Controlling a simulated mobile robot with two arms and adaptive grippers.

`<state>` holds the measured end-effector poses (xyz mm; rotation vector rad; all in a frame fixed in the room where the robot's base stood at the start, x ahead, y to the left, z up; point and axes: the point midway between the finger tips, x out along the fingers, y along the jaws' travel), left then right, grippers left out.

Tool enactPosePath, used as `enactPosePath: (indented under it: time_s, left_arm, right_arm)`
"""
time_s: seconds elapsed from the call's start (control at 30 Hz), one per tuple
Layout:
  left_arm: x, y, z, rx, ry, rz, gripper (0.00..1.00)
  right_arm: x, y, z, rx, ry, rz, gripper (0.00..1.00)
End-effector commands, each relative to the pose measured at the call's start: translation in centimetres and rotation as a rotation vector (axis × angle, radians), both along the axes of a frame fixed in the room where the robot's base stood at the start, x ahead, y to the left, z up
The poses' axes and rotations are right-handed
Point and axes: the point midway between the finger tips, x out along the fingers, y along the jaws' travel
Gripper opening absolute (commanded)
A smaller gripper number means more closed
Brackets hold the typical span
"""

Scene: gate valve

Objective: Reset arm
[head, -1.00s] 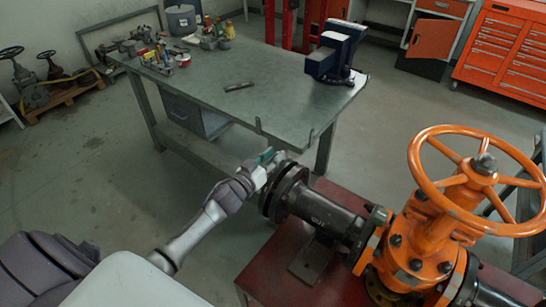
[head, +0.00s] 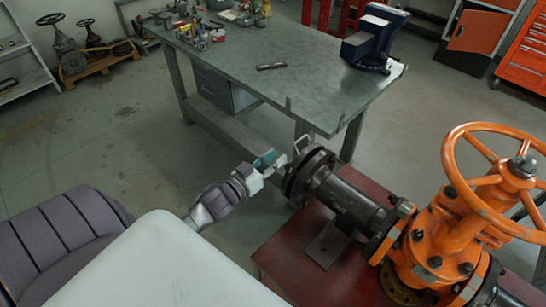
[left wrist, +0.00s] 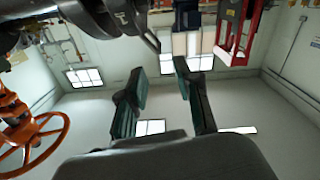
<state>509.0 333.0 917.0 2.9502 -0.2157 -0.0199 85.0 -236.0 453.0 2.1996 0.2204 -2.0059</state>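My left gripper (head: 275,163) is beside the flanged end of the black pipe (head: 340,195) in the head view, to its left. I cannot tell whether it touches the flange. In the left wrist view its two green-lined fingers (left wrist: 160,80) stand apart with nothing between them. The orange gate valve (head: 445,240) with its orange handwheel (head: 500,175) is at the right of the head view, clear of the gripper. The handwheel also shows at the left edge of the left wrist view (left wrist: 28,135). My right gripper is in neither view.
The pipe and valve stand on a dark red stand (head: 335,275). A grey workbench (head: 290,85) with a blue vise (head: 372,38) and several small items is behind the gripper. Open floor (head: 90,145) lies to the left. An orange tool cabinet (head: 525,65) is at the far right.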

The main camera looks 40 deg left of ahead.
Motion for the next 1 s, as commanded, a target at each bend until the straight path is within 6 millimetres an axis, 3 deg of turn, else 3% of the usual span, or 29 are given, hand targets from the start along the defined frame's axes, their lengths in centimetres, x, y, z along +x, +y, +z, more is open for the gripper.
enactPosePath:
  time_s: [0.67,0.87,1.0]
  left_arm:
    - [-0.4,-0.1,-0.1,0.006,0.011,0.008,0.33]
    - [-1.7,-1.6,-1.8,0.058,0.164,0.098,0.33]
    - [-4.4,-3.6,-3.5,0.127,0.37,0.16,0.33]
  right_arm:
    - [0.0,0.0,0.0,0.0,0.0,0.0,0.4]
    - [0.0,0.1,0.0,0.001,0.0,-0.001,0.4]
    - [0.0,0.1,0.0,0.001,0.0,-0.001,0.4]
